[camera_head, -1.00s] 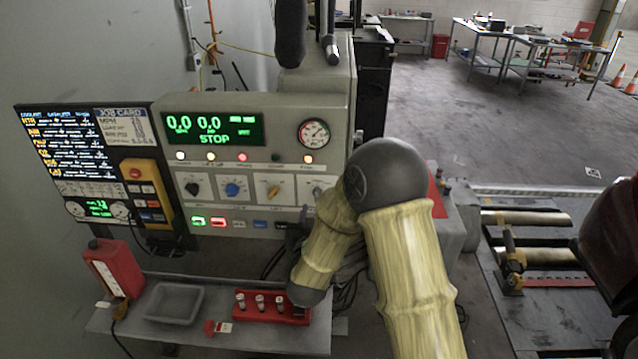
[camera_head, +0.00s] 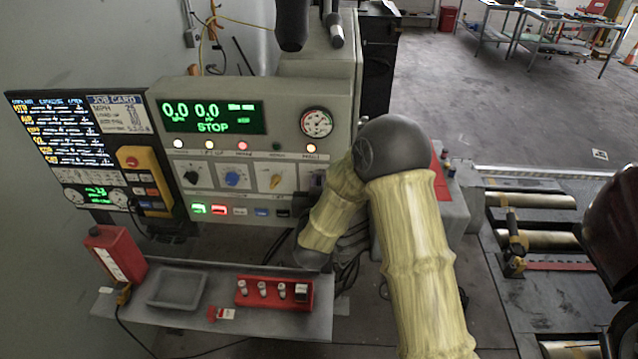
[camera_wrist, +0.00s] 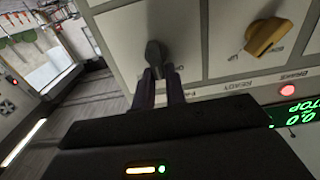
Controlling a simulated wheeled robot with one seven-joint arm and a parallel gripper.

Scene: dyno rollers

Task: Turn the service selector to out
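My gripper (camera_wrist: 160,86) is at the control panel, with its two dark fingers close together at a dark grey knob (camera_wrist: 154,54). One fingertip lies on each side of the knob's near end; whether they touch it is not clear. A yellow knob (camera_wrist: 267,36) is beside it in the wrist view. In the head view the panel's knob row shows a black knob (camera_head: 192,178), a blue knob and the yellow knob (camera_head: 276,180). The rightmost knob there is mostly hidden by my arm, as is my gripper. No label reading service is legible.
The green display (camera_head: 213,117) reads STOP, with a gauge (camera_head: 317,122) to its right. Below the panel, a shelf (camera_head: 215,318) holds a red bottle (camera_head: 115,253), a grey tray (camera_head: 178,304) and a red rack (camera_head: 262,306). Rollers (camera_head: 535,240) lie on the right.

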